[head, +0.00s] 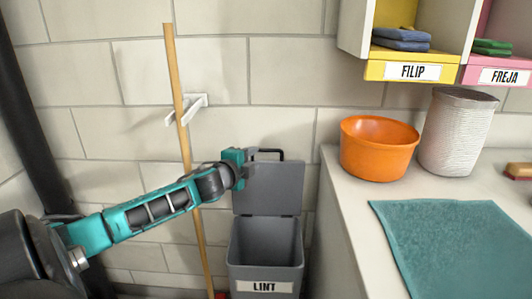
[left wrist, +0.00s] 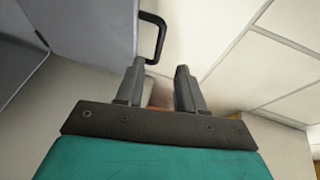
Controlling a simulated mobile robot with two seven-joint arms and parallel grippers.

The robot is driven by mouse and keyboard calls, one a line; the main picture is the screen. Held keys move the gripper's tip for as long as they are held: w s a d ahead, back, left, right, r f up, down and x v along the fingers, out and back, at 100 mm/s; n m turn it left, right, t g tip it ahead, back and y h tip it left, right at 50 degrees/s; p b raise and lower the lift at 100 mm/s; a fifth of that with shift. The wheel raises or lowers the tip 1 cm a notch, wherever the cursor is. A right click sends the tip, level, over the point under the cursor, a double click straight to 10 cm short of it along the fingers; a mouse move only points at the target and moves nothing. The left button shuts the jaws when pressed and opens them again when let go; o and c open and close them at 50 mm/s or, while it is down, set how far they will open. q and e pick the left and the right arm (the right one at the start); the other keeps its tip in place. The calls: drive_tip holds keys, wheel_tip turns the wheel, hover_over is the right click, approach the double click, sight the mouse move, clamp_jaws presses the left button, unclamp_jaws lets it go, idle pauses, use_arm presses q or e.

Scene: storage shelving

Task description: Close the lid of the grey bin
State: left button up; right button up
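The grey bin (head: 265,258) stands on the floor at the left of the counter, labelled LINT on its front. Its lid (head: 283,188) is raised, about upright at the back of the bin, with a black loop handle (head: 270,152) on its top edge. My left gripper (head: 249,168) is at the upper left of the lid in the head view. In the left wrist view its two fingers (left wrist: 160,83) are apart with nothing between them. The handle (left wrist: 155,35) is just beyond the fingertips there, beside the grey lid (left wrist: 95,30). My right gripper is not in view.
A counter (head: 345,215) at the right holds an orange bowl (head: 378,150), a white woven basket (head: 455,132) and a teal towel (head: 450,245). A wooden pole (head: 178,90) leans at the wall bracket behind my left arm. Cubbies hang above the counter.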

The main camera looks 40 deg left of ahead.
sight(265, 151)
use_arm(q)
drive_tip(key=shift+b+x, duration=0.7)
drive_tip(key=shift+x, duration=4.4)
drive_tip(key=shift+f, duration=0.1)
clamp_jaws()
